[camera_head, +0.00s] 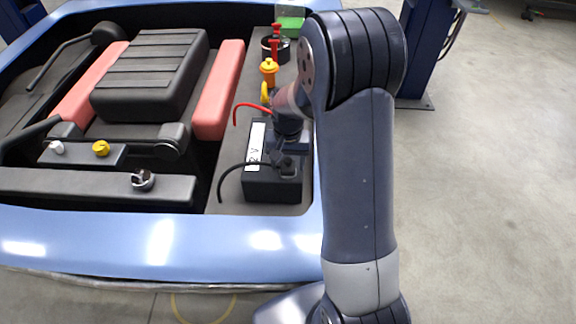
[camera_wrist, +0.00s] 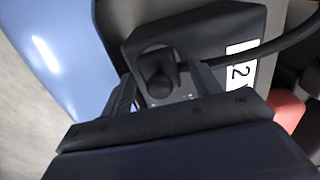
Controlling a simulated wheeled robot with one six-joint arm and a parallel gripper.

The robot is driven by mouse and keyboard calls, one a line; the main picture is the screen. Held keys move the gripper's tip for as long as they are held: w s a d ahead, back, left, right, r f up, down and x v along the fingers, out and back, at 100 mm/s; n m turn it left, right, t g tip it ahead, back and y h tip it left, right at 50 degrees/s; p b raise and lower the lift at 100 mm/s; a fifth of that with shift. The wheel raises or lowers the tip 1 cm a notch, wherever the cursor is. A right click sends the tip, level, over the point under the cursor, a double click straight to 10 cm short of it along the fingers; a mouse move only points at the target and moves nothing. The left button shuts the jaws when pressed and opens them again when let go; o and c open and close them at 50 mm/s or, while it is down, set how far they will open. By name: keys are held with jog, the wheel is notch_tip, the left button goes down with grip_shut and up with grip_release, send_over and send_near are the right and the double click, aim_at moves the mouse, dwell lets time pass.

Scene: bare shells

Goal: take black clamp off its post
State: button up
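The black clamp (camera_head: 287,168) sits at the near end of the dark battery (camera_head: 270,188), at the end of a black cable. In the wrist view the clamp (camera_wrist: 160,72) shows as a dark rounded block on the battery (camera_wrist: 215,32). My gripper (camera_head: 287,152) is over it. In the wrist view my gripper's fingers (camera_wrist: 164,90) stand on either side of the clamp, with gaps visible; it looks open. The post under the clamp is hidden.
The black cable (camera_head: 232,172) curves left from the clamp. A red cable (camera_head: 250,106) lies beyond, its end hidden by my arm. A yellow cap (camera_head: 268,68) and red-handled part (camera_head: 275,45) stand farther back. The blue body rim (camera_head: 160,240) borders the bay.

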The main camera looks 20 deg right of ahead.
jog(key=c, duration=0.9)
jog(key=shift+r, duration=0.1)
jog(key=shift+c, duration=0.2)
